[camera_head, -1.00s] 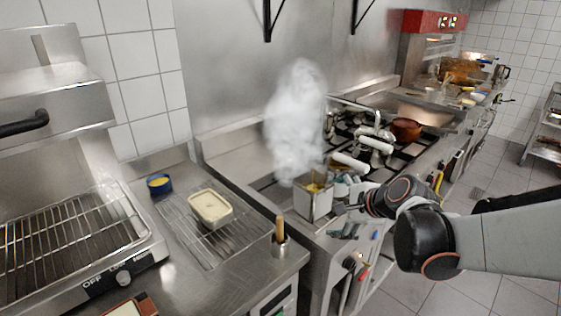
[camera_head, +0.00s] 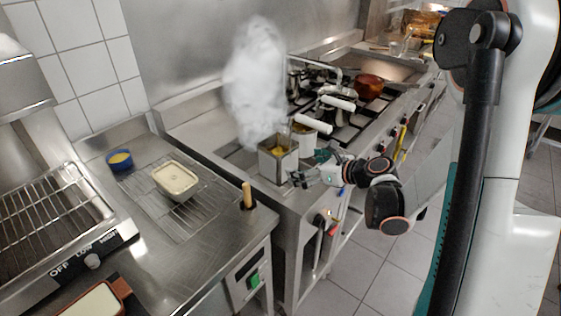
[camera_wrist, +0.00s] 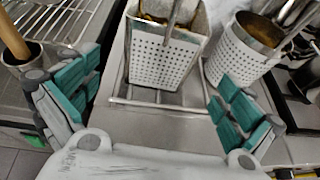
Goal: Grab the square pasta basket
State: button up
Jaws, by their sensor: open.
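The square pasta basket (camera_wrist: 160,62) is a perforated metal box with a rod-like handle, standing upright on the cooker's front rack in the wrist view. In the head view the square basket (camera_head: 277,164) has yellowish food at its top and steam rising above it. My gripper (camera_wrist: 155,102) is open, with its teal-padded fingers spread to the left and right of the basket's near side, apart from it. In the head view my gripper (camera_head: 308,168) is in front and to the right of the basket. The fingertips are partly hidden there.
A round perforated basket (camera_wrist: 243,52) stands close to the right of the square one. A wooden-handled tool in a metal cup (camera_wrist: 18,58) is at the left. Pots and white handles crowd the stove behind. A wire rack holds a cream tub (camera_head: 176,181).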

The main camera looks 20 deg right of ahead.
aim_at(290, 159)
jog(key=shift+w+a+b, duration=0.15)
jog(key=shift+w+a, duration=0.35)
jog(key=shift+w, duration=0.3)
jog(key=shift+w+a+b, duration=0.15)
jog(key=shift+w+a, duration=0.35)
jog(key=shift+w, duration=0.25)
jog(key=w+a, duration=0.1)
jog(key=w+a+b, duration=0.1)
jog(key=w, duration=0.2)
jog(key=shift+w+a+f+b, duration=0.3)
jog(key=shift+a+b, duration=0.05)
jog(key=shift+a, duration=0.05)
jog(key=shift+r, duration=0.1)
jog(key=c, duration=1.3)
